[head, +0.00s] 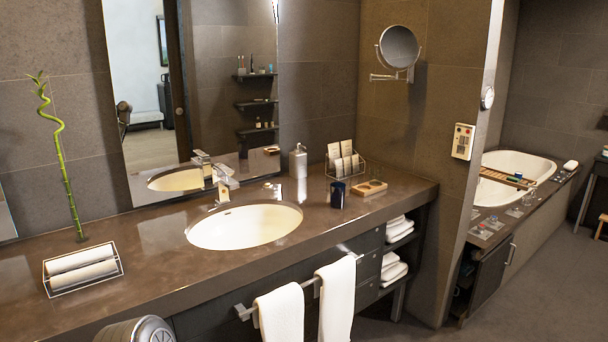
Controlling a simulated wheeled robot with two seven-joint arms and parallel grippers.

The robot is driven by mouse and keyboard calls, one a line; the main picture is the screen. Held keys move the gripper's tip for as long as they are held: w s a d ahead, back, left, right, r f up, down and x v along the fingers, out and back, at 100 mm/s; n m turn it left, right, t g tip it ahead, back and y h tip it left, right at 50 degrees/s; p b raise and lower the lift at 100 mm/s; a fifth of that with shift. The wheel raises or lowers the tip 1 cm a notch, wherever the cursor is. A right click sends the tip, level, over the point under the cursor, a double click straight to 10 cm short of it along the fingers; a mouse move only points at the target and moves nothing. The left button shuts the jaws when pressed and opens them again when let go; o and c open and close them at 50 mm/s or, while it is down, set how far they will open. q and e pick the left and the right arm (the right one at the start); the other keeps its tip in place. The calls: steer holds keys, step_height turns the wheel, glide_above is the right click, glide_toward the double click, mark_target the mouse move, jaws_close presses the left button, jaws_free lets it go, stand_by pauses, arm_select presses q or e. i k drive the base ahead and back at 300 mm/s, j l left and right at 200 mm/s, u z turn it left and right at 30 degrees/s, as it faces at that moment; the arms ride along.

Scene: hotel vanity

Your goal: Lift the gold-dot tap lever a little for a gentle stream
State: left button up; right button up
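A chrome tap (222,189) stands at the back left rim of the oval cream basin (245,228), with its spout over the bowl. Its lever (222,173) sits on top of the tap body; its exact tilt is too small to tell. I cannot make out a gold dot on it. No stream of water shows below the spout. Neither of my grippers is in view.
On the brown counter (160,235) are a wire rack with rolled towels (82,269), a soap dispenser (298,161), a card rack (346,160), a dark cup (337,195) and a wooden tray (369,189). White towels (337,300) hang in front. The counter around the basin is mostly clear.

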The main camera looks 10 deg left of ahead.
mark_target(227, 170)
steer(key=i+l+z, duration=0.15)
steer(key=i, duration=0.4)
steer(key=i+l+z, duration=0.15)
steer(key=i, duration=0.4)
